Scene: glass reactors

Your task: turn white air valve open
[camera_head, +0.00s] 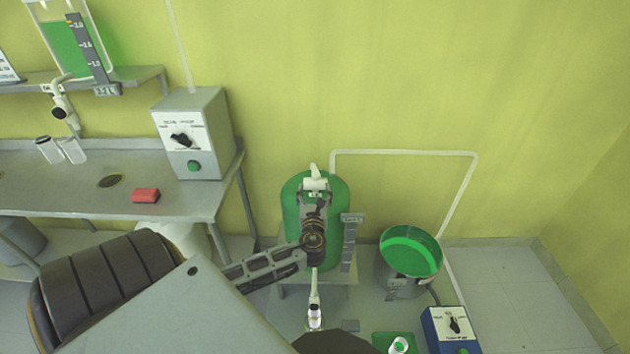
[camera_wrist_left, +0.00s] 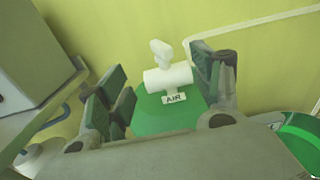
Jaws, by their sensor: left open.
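The white air valve (camera_head: 315,183) sits on top of the green reactor vessel (camera_head: 292,205) in the head view. In the left wrist view the valve (camera_wrist_left: 168,77) has a white horizontal body with a handle (camera_wrist_left: 161,50) standing up from it, and an "AIR" label (camera_wrist_left: 174,98) below. My left gripper (camera_wrist_left: 158,88) is open, with its fingers on either side of the valve. I cannot tell whether either finger touches it. In the head view the left gripper (camera_head: 315,205) covers the vessel's middle. My right gripper is not in view.
A grey control box (camera_head: 205,110) stands on the metal table (camera_head: 75,190) at the left, near a red block (camera_head: 145,195). A white pipe (camera_head: 400,153) runs along the wall. A bucket of green liquid (camera_head: 410,250) and a blue control box (camera_head: 450,328) stand at the right.

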